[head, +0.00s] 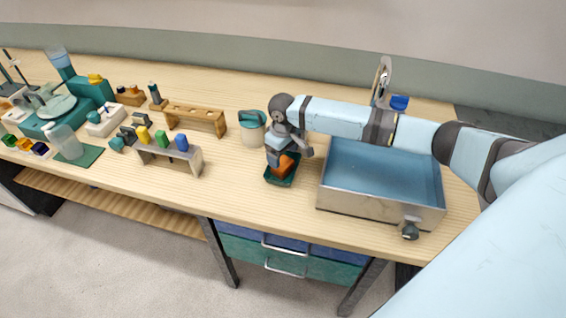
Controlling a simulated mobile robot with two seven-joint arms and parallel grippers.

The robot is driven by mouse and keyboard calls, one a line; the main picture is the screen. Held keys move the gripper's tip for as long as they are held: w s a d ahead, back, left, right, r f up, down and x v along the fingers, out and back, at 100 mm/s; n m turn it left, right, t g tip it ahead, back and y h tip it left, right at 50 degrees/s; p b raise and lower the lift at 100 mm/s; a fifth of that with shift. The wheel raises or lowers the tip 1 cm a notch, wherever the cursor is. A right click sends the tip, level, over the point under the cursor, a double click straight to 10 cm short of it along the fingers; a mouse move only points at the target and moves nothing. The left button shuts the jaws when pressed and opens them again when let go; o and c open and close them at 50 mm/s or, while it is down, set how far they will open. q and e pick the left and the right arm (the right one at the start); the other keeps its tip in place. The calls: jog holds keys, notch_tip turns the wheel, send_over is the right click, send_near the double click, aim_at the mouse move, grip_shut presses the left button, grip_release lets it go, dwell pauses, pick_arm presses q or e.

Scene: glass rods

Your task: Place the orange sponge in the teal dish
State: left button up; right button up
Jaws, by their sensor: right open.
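The orange sponge (286,165) is a small block in the teal dish (272,180), a dark teal tray on the bench left of the sink. My right gripper (280,160) is directly above the dish, pointing down, with its jaws open at the sponge. The gripper hides part of the sponge and the back of the dish. Whether the fingers touch the sponge cannot be told at this size. My left gripper is not in view.
A steel sink (368,203) with a blue basin stands right of the dish. A pale pot with a teal lid (252,128) stands behind left. Wooden racks (196,119) and several lab items fill the left. Bench in front of the dish is clear.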

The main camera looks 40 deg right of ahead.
aim_at(283, 162)
notch_tip(283, 162, up, 7)
jog(key=shift+r, duration=0.15)
dwell(0.5)
jog(key=s+a+f, duration=0.2)
jog(key=a, duration=0.1)
jog(key=s+a+f+n, duration=0.1)
jog(key=s+a+f, duration=0.1)
jog(key=s+a, duration=0.1)
jog(key=s+a+f+n+y, duration=0.1)
jog(key=s+a+f, duration=0.1)
jog(key=s+a, duration=0.1)
jog(key=shift+s+a+f+t, duration=0.1)
jog(key=shift+a+t, duration=0.3)
jog(key=shift+a, duration=0.5)
jog(key=s+a+f+t+y, duration=0.1)
jog(key=s+a, duration=0.4)
jog(key=s, duration=0.3)
jog(key=s+d+r+m+t+h, duration=0.1)
jog(key=s+d+m, duration=0.15)
jog(key=s, duration=0.55)
jog(key=s+d+r+m+t+h, duration=0.1)
jog(key=s+d, duration=0.2)
jog(key=s, duration=0.6)
jog(key=w+a+f+n+t+y+p, duration=0.1)
jog(key=w+a+f+t+y+p, duration=0.2)
jog(key=w+a+f+t+p, duration=0.2)
notch_tip(283, 162, down, 2)
jog(key=shift+w+a+f+t+p, duration=0.3)
jog(key=shift+w+a+t, duration=0.4)
jog(key=shift+t, duration=0.4)
